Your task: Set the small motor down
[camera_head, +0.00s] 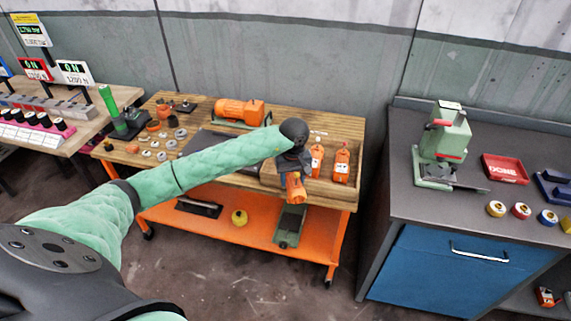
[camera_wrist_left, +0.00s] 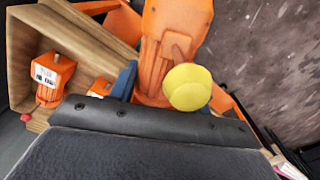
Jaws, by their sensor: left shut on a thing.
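The small motor (camera_head: 295,187) is orange and is held by my left gripper (camera_head: 292,172) at the front edge of the wooden bench. It hangs tilted, apart from the lower shelf below. In the left wrist view the small motor (camera_wrist_left: 165,55) fills the upper middle beyond the dark gripper body, with a blue finger (camera_wrist_left: 124,80) beside it. A round yellow part (camera_wrist_left: 187,87) overlaps the motor there; I cannot tell whether it belongs to it. My right gripper is not in view.
Two orange motors (camera_head: 341,165) stand in the wooden tray (camera_head: 322,187). A larger orange motor (camera_head: 240,110) sits at the back of the bench. The orange lower shelf (camera_head: 262,232) holds a yellow object (camera_head: 239,217) and a green-grey tool (camera_head: 290,225). A grey counter (camera_head: 405,180) stands right.

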